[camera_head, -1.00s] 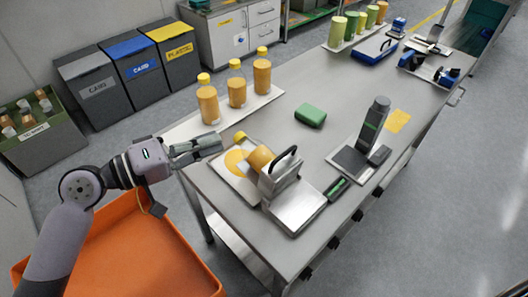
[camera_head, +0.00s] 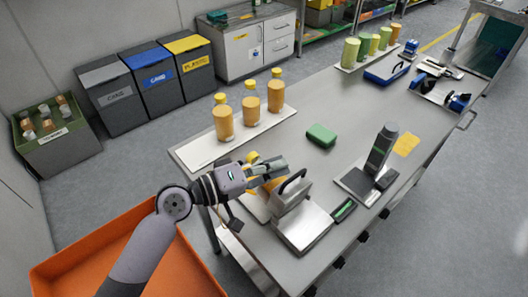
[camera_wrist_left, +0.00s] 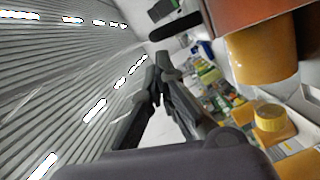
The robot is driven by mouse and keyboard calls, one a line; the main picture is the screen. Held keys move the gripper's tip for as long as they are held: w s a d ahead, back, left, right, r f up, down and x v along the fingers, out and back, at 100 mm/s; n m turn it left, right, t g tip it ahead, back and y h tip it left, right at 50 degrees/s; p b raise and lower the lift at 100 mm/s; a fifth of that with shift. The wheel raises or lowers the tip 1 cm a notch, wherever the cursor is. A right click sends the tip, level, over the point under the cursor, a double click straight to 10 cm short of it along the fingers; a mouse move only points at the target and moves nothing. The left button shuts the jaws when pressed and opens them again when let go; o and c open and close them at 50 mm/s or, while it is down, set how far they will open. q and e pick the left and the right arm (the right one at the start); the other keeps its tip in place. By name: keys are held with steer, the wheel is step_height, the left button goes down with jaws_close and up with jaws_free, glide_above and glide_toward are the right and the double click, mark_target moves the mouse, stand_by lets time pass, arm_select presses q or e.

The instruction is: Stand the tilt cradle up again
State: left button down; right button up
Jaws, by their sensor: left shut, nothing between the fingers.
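The grey tilt cradle (camera_head: 291,199) with a black arched handle (camera_head: 293,181) stands at the near left of the steel table, beside a flat silver plate (camera_head: 303,228). In the earlier head view an orange bottle with a yellow cap lies tilted in it; now my left gripper (camera_head: 284,168) hides much of that bottle. My right gripper is not in view.
Filled bottles (camera_head: 223,124) stand on a white board (camera_head: 203,153) to the left. A green block (camera_head: 321,135) lies behind the cradle. A dark upright device (camera_head: 381,149) stands to the right. An orange bin (camera_head: 75,262) is below the near left. The table middle is mostly clear.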

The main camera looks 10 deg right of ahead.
arm_select(q)
steer(key=shift+s+d, duration=0.1)
steer(key=shift+s, duration=0.05)
steer(key=shift+f, duration=0.1)
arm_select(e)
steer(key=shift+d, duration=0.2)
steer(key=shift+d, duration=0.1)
arm_select(q)
steer(key=shift+s+d, duration=0.1)
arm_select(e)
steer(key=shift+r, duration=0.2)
arm_select(q)
steer(key=shift+s+d+m, duration=0.15)
steer(key=shift+s+m, duration=0.05)
steer(key=shift+m, duration=0.1)
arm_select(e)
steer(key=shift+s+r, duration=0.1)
